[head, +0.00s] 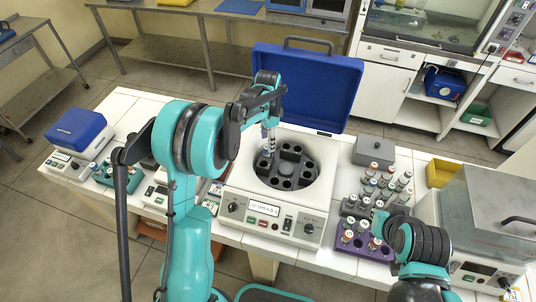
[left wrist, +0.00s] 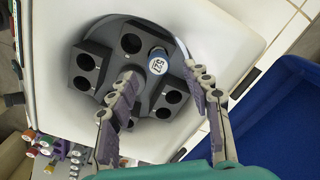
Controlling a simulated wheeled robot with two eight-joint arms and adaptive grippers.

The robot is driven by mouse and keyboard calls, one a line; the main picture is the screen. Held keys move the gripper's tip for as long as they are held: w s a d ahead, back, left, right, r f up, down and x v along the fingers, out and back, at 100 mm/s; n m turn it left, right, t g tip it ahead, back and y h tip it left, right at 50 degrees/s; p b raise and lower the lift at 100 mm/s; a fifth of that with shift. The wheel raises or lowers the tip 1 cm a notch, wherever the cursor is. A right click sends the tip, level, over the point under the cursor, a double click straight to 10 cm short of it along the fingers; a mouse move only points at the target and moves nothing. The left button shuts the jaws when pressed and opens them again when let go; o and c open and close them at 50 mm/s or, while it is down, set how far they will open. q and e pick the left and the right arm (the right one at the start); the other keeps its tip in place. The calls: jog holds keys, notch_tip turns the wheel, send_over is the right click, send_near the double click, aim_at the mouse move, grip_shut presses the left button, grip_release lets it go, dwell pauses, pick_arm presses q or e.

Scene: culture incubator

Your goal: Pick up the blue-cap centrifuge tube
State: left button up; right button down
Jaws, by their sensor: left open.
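The blue-cap centrifuge tube (left wrist: 157,62) stands in a hole of the dark centrifuge rotor (left wrist: 180,72); only its cap shows, white on top with a blue rim and a printed number. My left gripper (left wrist: 163,80) is open and empty over the rotor. Its two fingers stand apart, one each side of the line to the cap, and I see no contact with the tube. In the head view the left gripper (head: 269,140) reaches down at the back left of the rotor. My right arm (head: 424,243) is at lower right; its fingers cannot be made out.
The centrifuge (head: 252,208) has its blue lid (head: 320,85) raised behind the rotor. Right of it stand a grey rack with several capped tubes (head: 385,180) and a purple rack (head: 350,244). A grey box (head: 374,151) and a yellow bin (head: 440,173) stand further right.

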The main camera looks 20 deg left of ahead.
aim_at(267, 146)
pick_arm(q)
notch_tip(267, 146, down, 4)
jog(key=shift+s+a+f+b, duration=0.15)
jog(key=shift+b, duration=0.2)
grip_shut()
